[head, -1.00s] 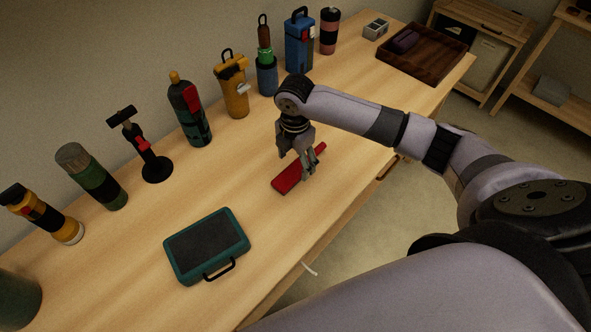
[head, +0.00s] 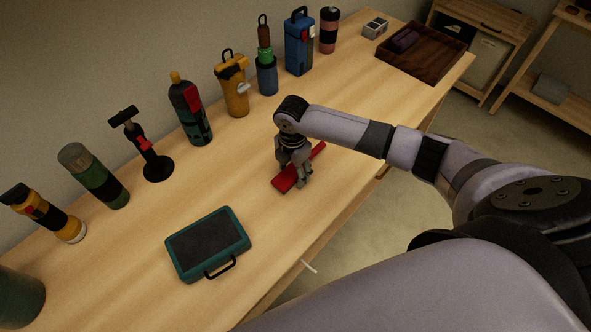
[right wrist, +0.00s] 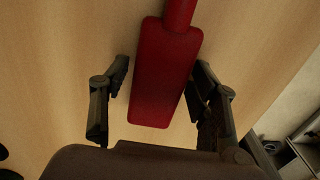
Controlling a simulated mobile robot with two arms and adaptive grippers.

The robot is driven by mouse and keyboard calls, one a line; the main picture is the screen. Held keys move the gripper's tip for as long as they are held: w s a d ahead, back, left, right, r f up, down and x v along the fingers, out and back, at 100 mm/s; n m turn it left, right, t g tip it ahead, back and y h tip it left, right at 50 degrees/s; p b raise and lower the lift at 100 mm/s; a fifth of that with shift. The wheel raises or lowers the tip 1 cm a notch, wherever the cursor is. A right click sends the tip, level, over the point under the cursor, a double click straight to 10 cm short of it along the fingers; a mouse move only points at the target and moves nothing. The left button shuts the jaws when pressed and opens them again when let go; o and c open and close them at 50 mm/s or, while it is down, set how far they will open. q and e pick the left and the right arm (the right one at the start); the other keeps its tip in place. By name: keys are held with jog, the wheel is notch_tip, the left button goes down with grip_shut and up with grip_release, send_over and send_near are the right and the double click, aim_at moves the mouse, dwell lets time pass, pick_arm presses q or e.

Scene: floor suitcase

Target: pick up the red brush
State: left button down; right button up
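The red brush (head: 285,181) lies flat on the wooden table, near its front edge. It also shows in the right wrist view (right wrist: 165,75), with its broad part between the fingers and its narrower part running to the top. My right gripper (head: 302,183) is down over the brush, with a finger on either side of it. In the right wrist view the right gripper (right wrist: 160,90) is open, with gaps between the fingers and the brush. My left gripper is not in view.
A teal case (head: 207,243) lies left of the brush. Several bottles and tools stand along the wall, among them a black stand with a red part (head: 157,167) and a yellow container (head: 233,88). A dark wooden tray (head: 437,65) is at the far end. Bare table surrounds the brush.

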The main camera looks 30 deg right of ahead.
jog(key=c, duration=1)
jog(key=shift+r, duration=0.1)
